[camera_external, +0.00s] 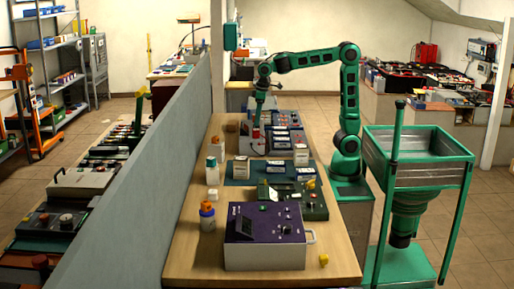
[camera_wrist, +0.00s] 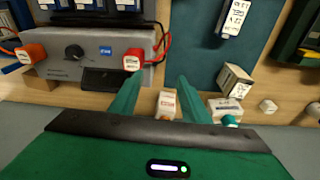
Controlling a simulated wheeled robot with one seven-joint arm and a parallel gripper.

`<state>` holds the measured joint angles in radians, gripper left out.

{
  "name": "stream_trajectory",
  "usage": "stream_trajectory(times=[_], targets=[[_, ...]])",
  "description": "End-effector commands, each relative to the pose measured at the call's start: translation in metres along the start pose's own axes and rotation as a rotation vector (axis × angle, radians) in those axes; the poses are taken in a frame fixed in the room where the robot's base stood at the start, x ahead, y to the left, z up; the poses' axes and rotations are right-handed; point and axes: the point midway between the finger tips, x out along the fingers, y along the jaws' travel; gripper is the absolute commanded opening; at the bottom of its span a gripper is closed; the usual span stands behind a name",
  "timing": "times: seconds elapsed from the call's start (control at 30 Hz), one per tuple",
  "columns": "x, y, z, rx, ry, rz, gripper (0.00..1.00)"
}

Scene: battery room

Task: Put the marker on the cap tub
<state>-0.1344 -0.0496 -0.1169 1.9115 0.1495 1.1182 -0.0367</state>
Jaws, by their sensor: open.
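I cannot clearly pick out a marker or a cap tub in either view. My gripper (camera_external: 255,132) is over the far part of the wooden bench, beside a grey device. In the wrist view my gripper (camera_wrist: 158,82) shows two green fingers spread apart, with nothing held between them. A small white and orange container (camera_wrist: 165,104) shows between the fingers, beyond them. A white container with a teal cap (camera_wrist: 226,109) is just right of the right finger. In the external view a white bottle with a teal cap (camera_external: 212,172) stands at the bench's left side.
Small boxes stand on a blue mat (camera_external: 238,180). A grey partition (camera_external: 150,185) borders the bench's left.

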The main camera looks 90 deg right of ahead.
Motion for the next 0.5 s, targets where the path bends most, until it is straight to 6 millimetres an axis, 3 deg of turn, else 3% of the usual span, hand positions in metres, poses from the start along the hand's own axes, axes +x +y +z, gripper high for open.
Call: stream_trajectory(times=[0.03,0.2,0.4,0.5], targets=[[0.004,0.026,0.031,0.056,-0.016,0.004,0.43],[0.028,0.086,0.137,0.230,-0.075,0.007,0.43],[0.060,0.112,0.248,0.391,-0.134,-0.005,0.43],[0.072,0.113,0.282,0.439,-0.151,-0.012,0.43]])
